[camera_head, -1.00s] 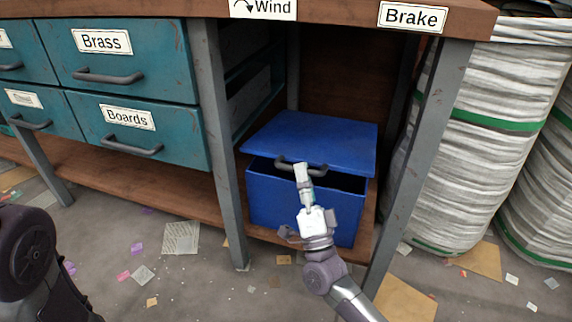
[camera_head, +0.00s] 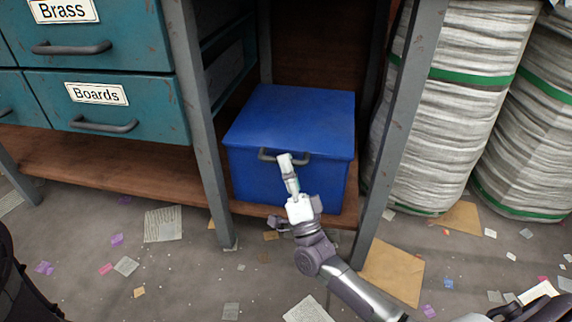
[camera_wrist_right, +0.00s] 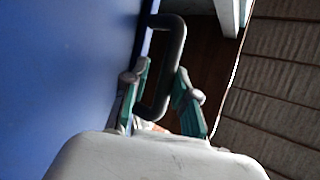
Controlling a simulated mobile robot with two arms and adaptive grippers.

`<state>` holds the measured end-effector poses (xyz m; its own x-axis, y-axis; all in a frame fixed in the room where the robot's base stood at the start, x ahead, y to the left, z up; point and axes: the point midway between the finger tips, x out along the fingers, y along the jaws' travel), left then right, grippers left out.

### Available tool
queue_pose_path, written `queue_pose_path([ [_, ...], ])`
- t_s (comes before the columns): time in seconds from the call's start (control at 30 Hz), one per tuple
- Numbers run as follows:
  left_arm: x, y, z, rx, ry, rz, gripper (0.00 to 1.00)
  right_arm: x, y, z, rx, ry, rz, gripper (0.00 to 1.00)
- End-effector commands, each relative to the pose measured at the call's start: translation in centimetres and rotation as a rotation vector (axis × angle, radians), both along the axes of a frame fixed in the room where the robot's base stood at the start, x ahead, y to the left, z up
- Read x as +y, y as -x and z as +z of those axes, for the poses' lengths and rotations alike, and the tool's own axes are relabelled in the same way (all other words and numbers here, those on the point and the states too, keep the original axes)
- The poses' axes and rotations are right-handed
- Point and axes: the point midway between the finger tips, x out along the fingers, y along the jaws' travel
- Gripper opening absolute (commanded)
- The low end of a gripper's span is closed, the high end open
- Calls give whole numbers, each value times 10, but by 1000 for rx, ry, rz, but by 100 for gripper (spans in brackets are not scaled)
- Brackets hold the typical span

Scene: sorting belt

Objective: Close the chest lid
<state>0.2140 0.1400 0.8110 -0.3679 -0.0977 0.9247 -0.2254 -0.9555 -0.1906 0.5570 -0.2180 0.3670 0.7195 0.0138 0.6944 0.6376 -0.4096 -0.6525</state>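The blue chest (camera_head: 285,183) stands on the low shelf under the workbench. Its blue lid (camera_head: 295,115) now lies down on the chest body, with no gap visible along the front. The dark lid handle (camera_head: 268,156) is on the lid's front edge. My right gripper (camera_head: 285,160) is at this handle. In the right wrist view the fingers (camera_wrist_right: 160,85) are spread apart with the handle (camera_wrist_right: 178,45) between them, and space shows beside the bar. The blue surface (camera_wrist_right: 60,75) fills the left of that view. My left gripper is not in view.
Bench legs (camera_head: 203,130) and (camera_head: 400,130) stand on either side of the chest. Teal drawers (camera_head: 100,100) are at left. Banded pale stacks (camera_head: 450,110) stand at right. Papers (camera_head: 163,224) litter the floor.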

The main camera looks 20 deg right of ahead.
Motion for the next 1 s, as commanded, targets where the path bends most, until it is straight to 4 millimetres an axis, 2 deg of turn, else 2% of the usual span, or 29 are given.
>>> queue_pose_path([
  [0.03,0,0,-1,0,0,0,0,-2,-1,-8,19,3,-3,27],
  [0.47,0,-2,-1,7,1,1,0,0,2,-11,19,6,-2,27],
  [0.57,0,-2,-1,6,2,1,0,0,10,-19,20,6,-1,27],
  [1.0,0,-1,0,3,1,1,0,-2,73,-75,10,4,-1,27],
])
